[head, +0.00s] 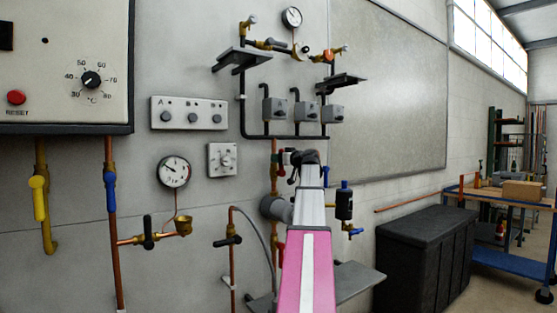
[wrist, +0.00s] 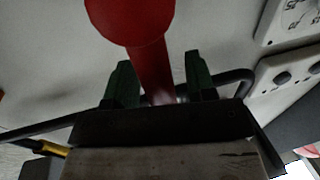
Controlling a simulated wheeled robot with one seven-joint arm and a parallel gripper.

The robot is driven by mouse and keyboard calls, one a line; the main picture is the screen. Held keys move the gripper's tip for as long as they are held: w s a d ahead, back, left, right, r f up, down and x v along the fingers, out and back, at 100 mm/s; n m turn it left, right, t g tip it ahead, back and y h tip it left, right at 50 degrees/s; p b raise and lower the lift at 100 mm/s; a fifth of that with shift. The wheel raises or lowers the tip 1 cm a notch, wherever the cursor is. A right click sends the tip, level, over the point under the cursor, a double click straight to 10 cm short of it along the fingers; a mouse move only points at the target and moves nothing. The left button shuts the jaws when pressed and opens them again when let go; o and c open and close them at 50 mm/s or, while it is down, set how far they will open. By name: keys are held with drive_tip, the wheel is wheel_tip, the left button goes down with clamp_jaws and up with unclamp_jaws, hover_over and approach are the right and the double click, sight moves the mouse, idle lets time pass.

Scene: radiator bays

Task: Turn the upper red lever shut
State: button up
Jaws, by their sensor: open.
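A red lever (wrist: 150,62) with a large round end (wrist: 130,14) fills the upper middle of the wrist view. Its stem runs down between the two green fingers of my gripper (wrist: 160,72). The fingers are apart, one on each side of the stem; I cannot tell whether either touches it. In the head view my gripper (head: 288,158) is at the wall beside the copper pipe, and a small red part (head: 281,171) shows just left of it. My arm hides much of the valve there.
A black valve body (head: 344,203) with a blue handle is close on the right of my arm. A grey shelf (head: 358,281) juts out below. A pressure gauge (head: 174,170) and dials are to the left. A dark chest (head: 424,258) stands at the right.

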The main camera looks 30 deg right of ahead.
drive_tip(key=shift+w+a, duration=0.15)
drive_tip(key=shift+w, duration=0.1)
clamp_jaws()
drive_tip(key=d+f+m+t+h, duration=0.1)
drive_tip(key=d+f+m, duration=0.2)
drive_tip(key=m, duration=0.7)
drive_tip(key=d+f+m+t+h, duration=0.1)
drive_tip(key=d+f+m+h, duration=0.1)
drive_tip(key=m, duration=0.8)
drive_tip(key=shift+w+d+f+t+h, duration=0.35)
drive_tip(key=shift+d+f, duration=0.45)
drive_tip(key=shift+d, duration=0.35)
drive_tip(key=shift+s+f+m, duration=0.1)
drive_tip(key=shift+m, duration=0.2)
